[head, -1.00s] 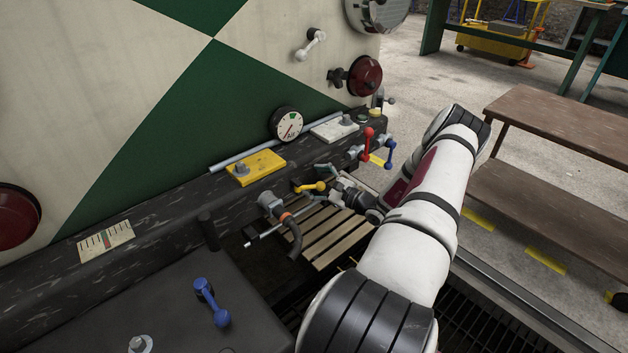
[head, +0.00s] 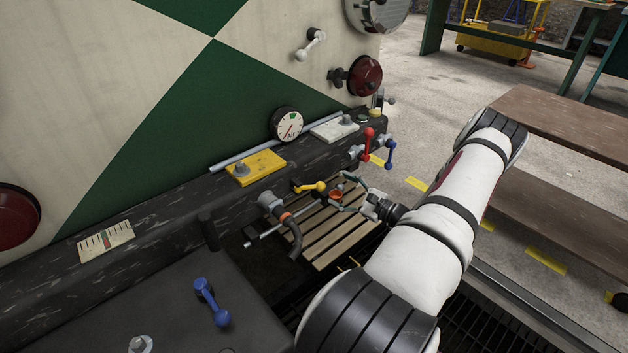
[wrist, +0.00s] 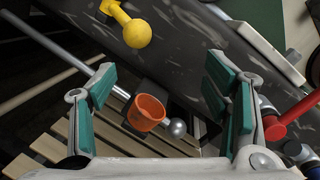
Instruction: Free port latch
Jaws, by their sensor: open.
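My gripper (wrist: 165,105) is open, its two teal-padded fingers apart; it also shows in the head view (head: 348,194). Between the fingers in the wrist view is an orange cup-like piece (wrist: 146,112), with a silver ball (wrist: 178,128) beside it and a grey rod (wrist: 72,67) running to the upper left. No finger visibly touches the orange piece, which also shows in the head view (head: 336,196). A yellow lever (head: 310,187) is left of the gripper; it is at the top of the wrist view (wrist: 136,32). No label shows which part is the port latch.
A red lever (head: 367,143) and a blue lever (head: 390,152) stick out from the dark beam (head: 150,212) beyond my gripper. A slatted wooden pallet (head: 335,238) lies below. A brown bench (head: 565,130) stands right.

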